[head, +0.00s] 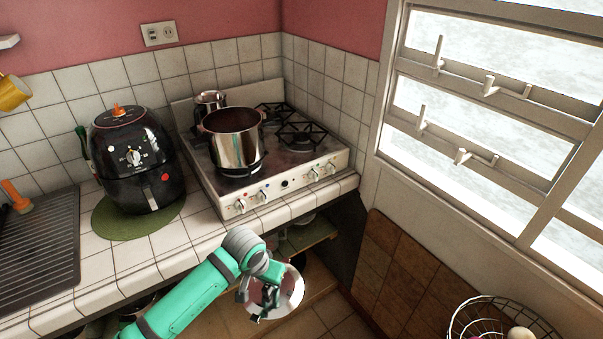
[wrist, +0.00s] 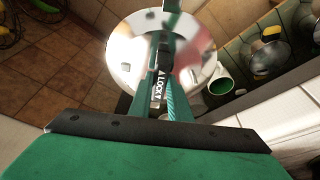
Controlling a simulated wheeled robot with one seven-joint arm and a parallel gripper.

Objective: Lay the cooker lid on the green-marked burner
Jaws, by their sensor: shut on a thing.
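My gripper (head: 262,287) hangs low in front of the counter, below the level of the stove top. It is shut on the cooker lid (head: 290,293), a shiny round metal disc that hangs tilted. In the wrist view the lid (wrist: 127,62) lies beyond my fingers (wrist: 165,72), with a dark handle lettered LOCK between them. The stove (head: 267,194) stands back on the counter, above and behind my gripper. Its front right burner (head: 299,137) and back right burner are bare black grates. I cannot make out a green mark on any burner.
A large steel pot (head: 232,142) covers the front left burner, with a smaller pot (head: 209,100) behind it. A black air fryer (head: 131,160) stands left on a green mat (head: 115,222). Shelves with pots lie under the counter. A wire basket (head: 490,310) is lower right.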

